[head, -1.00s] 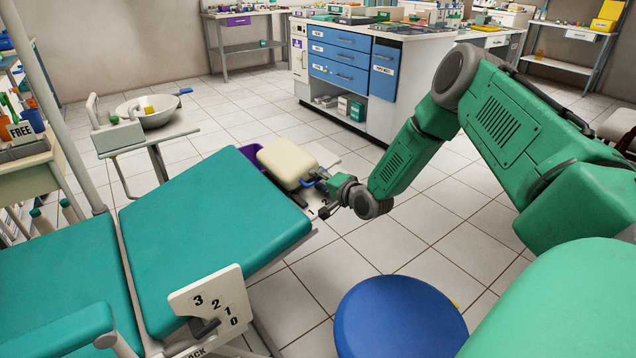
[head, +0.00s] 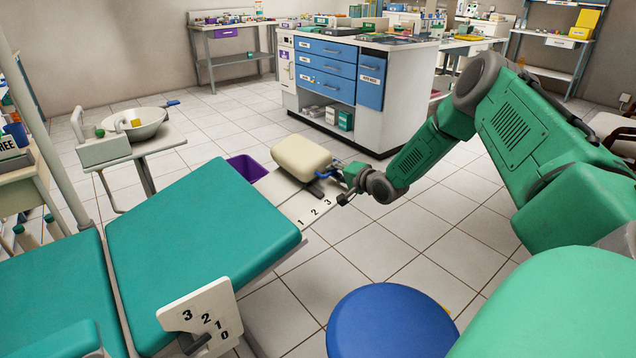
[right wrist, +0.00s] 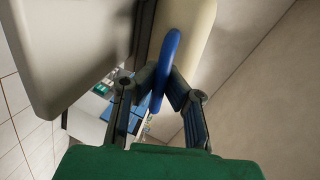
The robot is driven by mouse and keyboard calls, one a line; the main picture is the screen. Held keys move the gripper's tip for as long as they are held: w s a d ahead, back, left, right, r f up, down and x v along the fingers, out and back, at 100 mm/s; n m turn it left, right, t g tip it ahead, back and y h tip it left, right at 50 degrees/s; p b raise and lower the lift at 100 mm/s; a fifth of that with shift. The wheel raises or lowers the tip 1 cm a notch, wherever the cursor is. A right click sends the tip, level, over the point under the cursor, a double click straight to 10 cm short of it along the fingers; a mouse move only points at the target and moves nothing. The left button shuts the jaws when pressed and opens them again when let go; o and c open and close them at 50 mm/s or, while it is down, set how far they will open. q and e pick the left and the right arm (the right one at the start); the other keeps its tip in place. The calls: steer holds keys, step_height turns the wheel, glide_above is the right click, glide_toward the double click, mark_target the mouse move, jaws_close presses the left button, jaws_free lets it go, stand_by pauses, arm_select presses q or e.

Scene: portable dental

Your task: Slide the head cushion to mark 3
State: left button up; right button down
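The cream head cushion (head: 300,158) sits over a pale plate (head: 279,190) beyond the upper end of the teal backrest (head: 205,215). The plate carries the marks 1, 2 and 3 (head: 326,202). A dark tab (head: 316,188) below the cushion lies close to mark 3; exact alignment is hard to tell. A blue handle (head: 332,170) is on the cushion's right side. My right gripper (head: 342,174) is at this handle. In the right wrist view, its fingers (right wrist: 161,84) close on both sides of the blue handle (right wrist: 167,62), beside the cushion (right wrist: 194,30). My left gripper is not in view.
A blue round stool (head: 390,322) stands at the front. A plate numbered 0 to 3 (head: 200,318) is on the chair's near side. A purple bin (head: 246,168) is behind the plate. A cabinet with blue drawers (head: 327,68) stands beyond open floor.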

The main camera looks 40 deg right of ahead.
steer(key=shift+s+d+f, duration=0.1)
steer(key=shift+d, duration=0.2)
steer(key=c, duration=1.6)
jaws_free()
steer(key=shift+s, duration=0.1)
steer(key=shift+c, duration=0.2)
steer(key=shift+o, duration=0.2)
steer(key=shift+d, duration=0.15)
steer(key=shift+s, duration=0.15)
steer(key=v, duration=1.1)
steer(key=shift+s, duration=0.25)
